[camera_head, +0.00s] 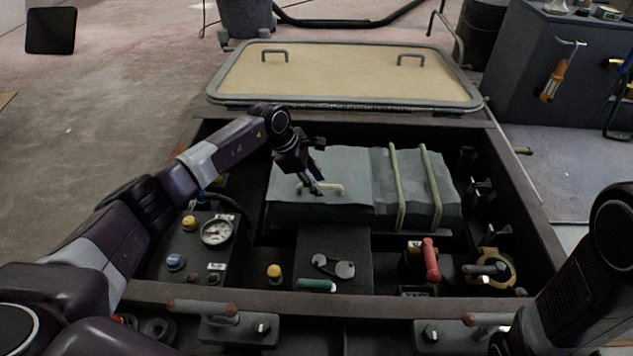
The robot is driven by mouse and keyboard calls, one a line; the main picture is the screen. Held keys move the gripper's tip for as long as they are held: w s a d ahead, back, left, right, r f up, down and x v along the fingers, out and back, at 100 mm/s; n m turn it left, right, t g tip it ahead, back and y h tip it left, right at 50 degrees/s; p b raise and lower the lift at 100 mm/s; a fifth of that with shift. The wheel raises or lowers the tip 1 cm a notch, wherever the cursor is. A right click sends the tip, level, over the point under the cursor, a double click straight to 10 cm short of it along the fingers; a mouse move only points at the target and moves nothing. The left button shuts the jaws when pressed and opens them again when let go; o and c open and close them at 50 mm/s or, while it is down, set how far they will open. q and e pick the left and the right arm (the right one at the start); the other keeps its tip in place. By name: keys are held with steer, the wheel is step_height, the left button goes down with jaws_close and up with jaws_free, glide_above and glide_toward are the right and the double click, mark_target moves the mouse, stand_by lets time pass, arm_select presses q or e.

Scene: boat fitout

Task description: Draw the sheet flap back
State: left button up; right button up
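A grey sheet (345,162) lies over a block-shaped thing inside the dark open bay. Its left part has a pale bar handle (335,188) on top, near the front edge. The right part of the cover (410,170) is crossed by two pale green straps. My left gripper (315,188) points down at the handle, with its fingertips over or against the bar's left half. I cannot tell whether the fingers are closed around it. The sheet lies flat. My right arm comes in at the lower right, and its gripper is out of view.
A gauge (216,232) and knobs stand left of the sheet. A red-handled valve (431,258) and a brass-coloured ring fitting (490,264) stand at the front right. The raised hatch lid (340,75) is behind the bay. Dark raised walls border the bay.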

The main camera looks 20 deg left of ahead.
arm_select(q)
steer(key=shift+a+r, duration=0.1)
steer(key=shift+r, duration=0.1)
steer(key=v, duration=1.1)
steer(key=shift+s+r, duration=0.15)
steer(key=shift+r, duration=0.1)
